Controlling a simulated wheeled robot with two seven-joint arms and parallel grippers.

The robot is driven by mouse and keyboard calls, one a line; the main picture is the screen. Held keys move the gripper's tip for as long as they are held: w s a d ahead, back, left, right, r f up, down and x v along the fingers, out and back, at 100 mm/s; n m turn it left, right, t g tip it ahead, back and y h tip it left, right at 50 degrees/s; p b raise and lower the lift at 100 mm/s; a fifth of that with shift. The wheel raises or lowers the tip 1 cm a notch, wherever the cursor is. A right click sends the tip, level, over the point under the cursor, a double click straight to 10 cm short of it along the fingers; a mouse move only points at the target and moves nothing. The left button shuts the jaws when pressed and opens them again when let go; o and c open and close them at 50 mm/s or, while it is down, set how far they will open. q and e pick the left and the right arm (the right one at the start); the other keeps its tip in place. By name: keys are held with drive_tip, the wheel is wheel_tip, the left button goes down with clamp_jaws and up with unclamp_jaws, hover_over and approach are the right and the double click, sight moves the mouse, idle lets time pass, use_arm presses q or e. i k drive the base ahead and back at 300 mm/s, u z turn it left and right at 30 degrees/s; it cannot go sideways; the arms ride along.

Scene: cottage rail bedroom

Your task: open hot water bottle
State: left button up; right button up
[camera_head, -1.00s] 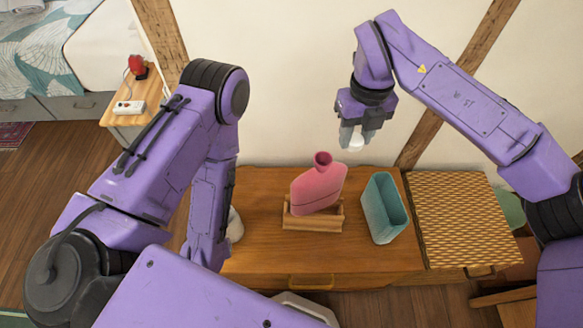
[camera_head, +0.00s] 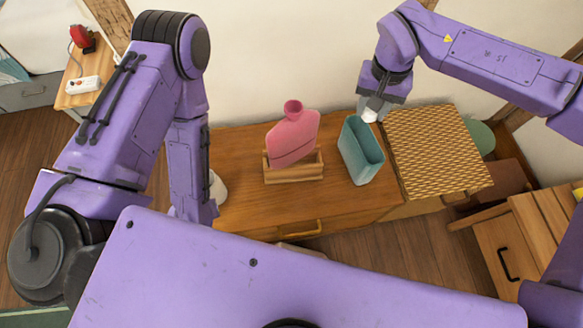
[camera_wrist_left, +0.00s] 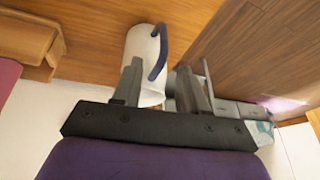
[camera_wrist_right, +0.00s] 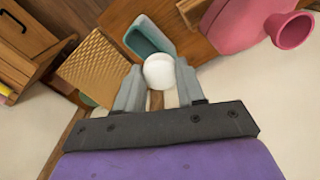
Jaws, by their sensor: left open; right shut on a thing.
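A pink hot water bottle (camera_head: 293,137) leans in a wooden stand (camera_head: 296,175) on the wooden cabinet. Its funnel mouth shows no stopper in it, and the right wrist view also shows this mouth (camera_wrist_right: 290,30). My right gripper (camera_head: 372,107) is shut on a white round stopper (camera_wrist_right: 158,71). It is raised above the back right of the cabinet, to the right of the bottle, near the teal bin. My left gripper (camera_wrist_left: 162,82) is open in the left wrist view, close to a white jug (camera_wrist_left: 141,58) with a dark blue handle. The head view hides its fingers.
A teal open bin (camera_head: 360,152) stands right of the bottle. A woven-topped box (camera_head: 435,150) is further right. The white jug (camera_head: 217,188) is partly hidden by my left arm. A side table with a red object (camera_head: 82,38) stands far left.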

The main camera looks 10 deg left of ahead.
sight(294, 137)
drive_tip(key=z, duration=0.9)
drive_tip(key=k, duration=1.5)
drive_tip(key=u, duration=0.95)
drive_tip(key=i, duration=1)
